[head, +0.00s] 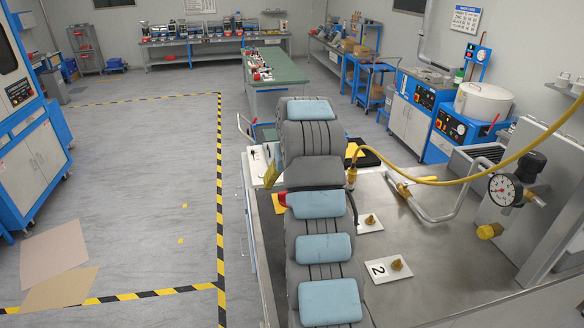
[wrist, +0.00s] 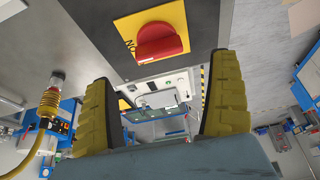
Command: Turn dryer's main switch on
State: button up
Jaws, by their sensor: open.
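A red rotary switch knob (wrist: 160,42) on a yellow plate (wrist: 126,28) fills the top of the wrist view. Letters reading ON show upside down on the plate, left of the knob. My gripper (wrist: 163,72) is open, its yellow ribbed fingers spread to either side below the knob. The knob appears beyond the fingertips and not between them; contact is not visible. In the head view the red knob (head: 282,199) shows at the bench's left side, partly hidden by my arm. One yellow finger of my gripper (head: 271,172) shows behind my arm.
Open floor (head: 150,180) with striped tape lies left.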

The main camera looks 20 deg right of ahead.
jog(key=shift+v, duration=3)
jog(key=shift+s+a, duration=0.1)
